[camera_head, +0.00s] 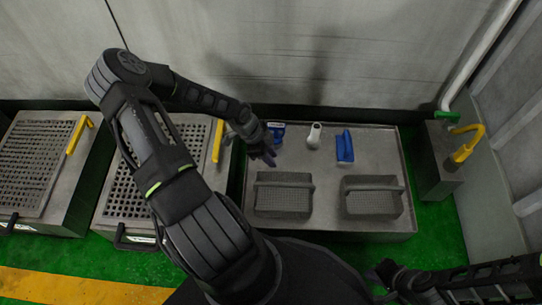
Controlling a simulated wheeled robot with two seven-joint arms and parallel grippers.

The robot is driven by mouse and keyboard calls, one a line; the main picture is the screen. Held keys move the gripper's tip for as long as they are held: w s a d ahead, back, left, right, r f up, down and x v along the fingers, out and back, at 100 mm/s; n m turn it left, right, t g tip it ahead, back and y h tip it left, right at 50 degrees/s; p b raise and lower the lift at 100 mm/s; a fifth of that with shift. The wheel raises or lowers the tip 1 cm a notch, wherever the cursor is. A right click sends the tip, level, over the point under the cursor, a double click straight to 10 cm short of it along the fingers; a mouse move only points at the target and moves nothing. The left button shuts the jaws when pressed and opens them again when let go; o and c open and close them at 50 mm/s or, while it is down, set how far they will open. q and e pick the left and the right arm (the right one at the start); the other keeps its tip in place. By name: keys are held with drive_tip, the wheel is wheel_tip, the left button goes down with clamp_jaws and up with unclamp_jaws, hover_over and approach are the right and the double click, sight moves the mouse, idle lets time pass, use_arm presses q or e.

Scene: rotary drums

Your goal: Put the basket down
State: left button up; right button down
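Two grey mesh baskets with handles rest on the grey metal table. The left basket (283,202) stands below my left gripper (264,157), and the right basket (371,203) stands to its right, with a gap between them. My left gripper is above the table's left part, just behind the left basket and apart from its handle. Its fingers look spread, with nothing between them. My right gripper (380,273) is low at the front, off the table's near edge and away from both baskets. It is dark and small, so its finger state is unclear.
On the table (335,223) behind the baskets are a blue item (276,128), a white bottle-like item (314,136) and a blue-handled brush-like tool (345,147). Perforated-top units with yellow handles (77,136) stand left. A yellow tap (466,145) stands right.

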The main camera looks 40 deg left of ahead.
use_arm(q)
drive_tip(key=s+d+n+h, duration=0.1)
drive_tip(key=d+n+h, duration=0.3)
drive_tip(key=d, duration=1.8)
drive_tip(key=s+d+f+n+g+y, duration=0.1)
drive_tip(key=s+d+n+y, duration=0.2)
drive_tip(key=s+d+n, duration=0.2)
drive_tip(key=s+n, duration=0.3)
drive_tip(key=s, duration=0.1)
drive_tip(key=shift+s+d+n+g+y, duration=0.2)
drive_tip(key=shift+s+n+g+y, duration=0.1)
drive_tip(key=shift+s+n+y, duration=0.1)
drive_tip(key=shift+w, duration=0.1)
